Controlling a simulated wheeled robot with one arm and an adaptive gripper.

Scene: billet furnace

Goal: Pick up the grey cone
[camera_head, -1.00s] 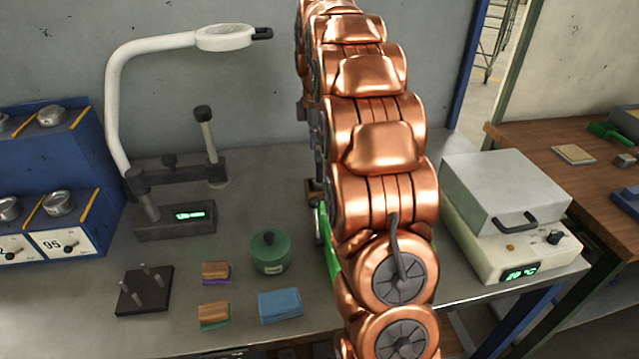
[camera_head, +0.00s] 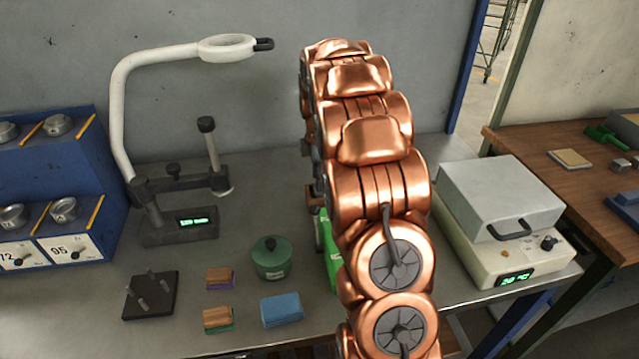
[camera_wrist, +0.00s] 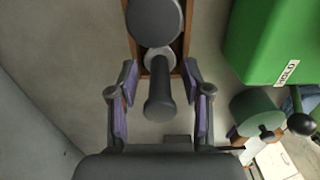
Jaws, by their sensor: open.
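In the wrist view a dark grey tapered piece (camera_wrist: 159,98), which looks like the grey cone, stands between the fingers of my gripper (camera_wrist: 160,84). The fingers are open, one on each side, with a gap visible to the piece. A wider dark grey round piece (camera_wrist: 155,20) sits just above it in the picture, on a brown wooden holder (camera_wrist: 183,50). Whether the two grey pieces are joined or separate I cannot tell. In the head view my copper arm hides my gripper and the grey pieces.
A large green box (camera_wrist: 276,42) stands close on the right in the wrist view. A green lidded pot (camera_head: 271,258), small wooden-topped blocks (camera_head: 218,318), a blue block (camera_head: 281,310) and a dark pegged plate (camera_head: 150,295) lie left of my arm. A hotplate box (camera_head: 500,205) stands right.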

